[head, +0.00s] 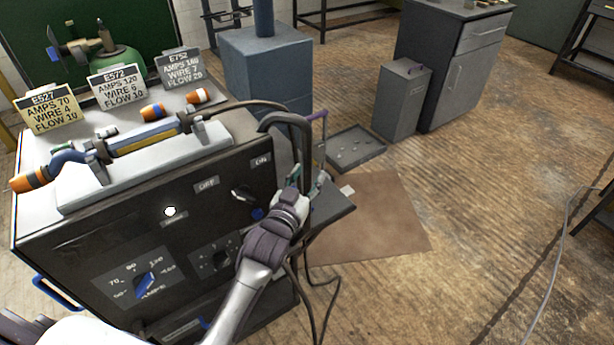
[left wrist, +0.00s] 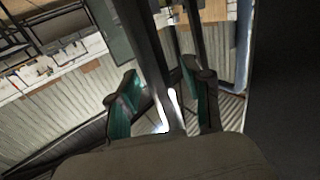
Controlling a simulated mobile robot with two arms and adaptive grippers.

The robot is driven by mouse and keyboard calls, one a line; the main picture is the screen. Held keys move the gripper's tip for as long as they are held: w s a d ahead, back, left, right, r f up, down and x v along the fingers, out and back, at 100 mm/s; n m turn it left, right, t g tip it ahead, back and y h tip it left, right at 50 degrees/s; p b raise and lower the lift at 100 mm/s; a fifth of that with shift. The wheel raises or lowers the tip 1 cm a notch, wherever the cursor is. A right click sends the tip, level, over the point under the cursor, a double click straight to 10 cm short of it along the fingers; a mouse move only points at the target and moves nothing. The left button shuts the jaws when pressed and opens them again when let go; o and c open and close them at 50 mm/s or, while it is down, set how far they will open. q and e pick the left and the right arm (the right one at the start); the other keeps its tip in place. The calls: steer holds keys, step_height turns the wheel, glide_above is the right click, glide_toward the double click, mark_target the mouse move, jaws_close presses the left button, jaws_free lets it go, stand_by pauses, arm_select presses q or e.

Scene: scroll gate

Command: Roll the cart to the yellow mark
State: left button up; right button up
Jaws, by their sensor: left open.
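The cart (head: 120,240) is a dark-fronted welding machine with a pale top, dials and switches, at the left of the head view. A thin upright rod with a purple tip (head: 323,135) and a dark curved bar (head: 297,122) stand at its right side. My left gripper (head: 307,180) is at that side, beside the rod. In the left wrist view, its two teal-padded fingers (left wrist: 160,85) are open on either side of dark bars (left wrist: 152,60); contact is unclear. My right gripper is out of view. No yellow floor mark shows clearly.
A brown mat (head: 375,215), a shallow tray (head: 357,150), a grey bin (head: 402,100) and a cabinet (head: 455,70) stand beyond. A cable (head: 560,250) crosses otherwise open floor at the right.

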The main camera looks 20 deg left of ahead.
arm_select(q)
jaws_close()
steer(key=shift+a, duration=0.1)
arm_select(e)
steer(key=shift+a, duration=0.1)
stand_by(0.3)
